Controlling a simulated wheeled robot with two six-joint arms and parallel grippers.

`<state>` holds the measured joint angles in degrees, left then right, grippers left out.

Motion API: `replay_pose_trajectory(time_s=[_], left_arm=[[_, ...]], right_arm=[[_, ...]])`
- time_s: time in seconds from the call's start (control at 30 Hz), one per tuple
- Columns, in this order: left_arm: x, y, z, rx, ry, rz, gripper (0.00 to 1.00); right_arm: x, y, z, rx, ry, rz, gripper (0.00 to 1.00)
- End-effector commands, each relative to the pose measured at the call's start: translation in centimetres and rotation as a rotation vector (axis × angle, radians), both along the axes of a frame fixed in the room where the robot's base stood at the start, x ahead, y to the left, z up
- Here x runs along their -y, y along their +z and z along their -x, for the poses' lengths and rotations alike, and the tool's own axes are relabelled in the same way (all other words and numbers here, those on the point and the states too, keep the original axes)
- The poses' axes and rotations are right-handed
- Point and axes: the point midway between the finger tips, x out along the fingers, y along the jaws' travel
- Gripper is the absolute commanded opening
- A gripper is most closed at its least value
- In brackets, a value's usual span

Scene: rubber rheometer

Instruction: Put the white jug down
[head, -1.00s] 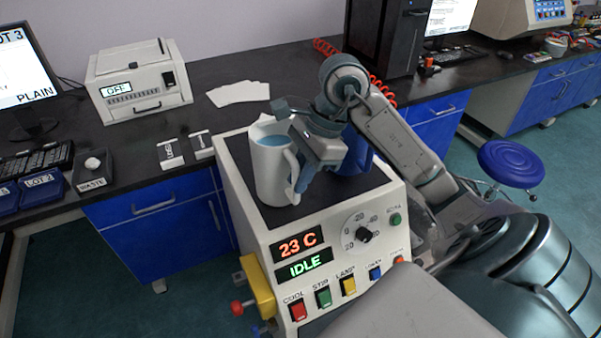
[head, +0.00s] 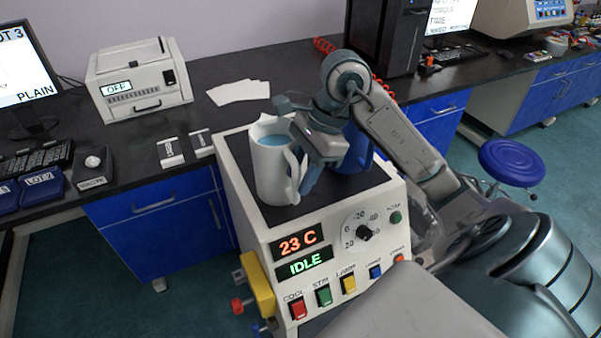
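The white jug (head: 271,176), with blue liquid in it, stands upright on the dark top of a white bench unit (head: 250,215). Its handle faces right, toward my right gripper (head: 308,180). The gripper is tilted down beside the handle; a visible finger is just right of it, with a small gap. The other finger is mostly hidden, but the hand seems to be off the handle. A blue vessel (head: 360,150) stands behind the gripper, partly covered by it. My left gripper is not in view.
The unit's front has a dial (head: 363,234), a display reading 23 C and IDLE, and several coloured switches. A yellow part (head: 258,284) sticks out at its left.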

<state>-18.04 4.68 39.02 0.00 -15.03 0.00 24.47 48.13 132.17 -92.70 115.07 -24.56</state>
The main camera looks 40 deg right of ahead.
Motion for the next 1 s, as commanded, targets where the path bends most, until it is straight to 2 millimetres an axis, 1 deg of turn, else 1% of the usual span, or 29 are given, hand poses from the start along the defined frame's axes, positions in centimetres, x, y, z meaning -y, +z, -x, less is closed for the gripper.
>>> replay_pose_trajectory(time_s=[0.27,0.4,0.5,0.6,0.7,1.0], left_arm=[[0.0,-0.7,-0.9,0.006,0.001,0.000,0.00],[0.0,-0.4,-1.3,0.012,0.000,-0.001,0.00],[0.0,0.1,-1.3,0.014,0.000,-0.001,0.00],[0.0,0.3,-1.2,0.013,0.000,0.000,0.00],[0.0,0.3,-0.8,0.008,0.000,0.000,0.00],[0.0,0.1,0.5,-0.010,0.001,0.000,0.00]], right_arm=[[2.1,4.9,0.5,0.007,-0.004,0.005,0.36],[3.1,7.7,0.8,0.005,-0.004,0.003,0.36],[3.7,9.3,1.0,0.003,-0.002,0.003,0.36],[4.1,10.2,1.1,0.002,-0.002,0.001,0.36],[4.2,10.6,1.2,0.002,-0.001,0.000,0.36],[4.3,10.7,1.2,0.002,-0.001,0.000,0.36]])
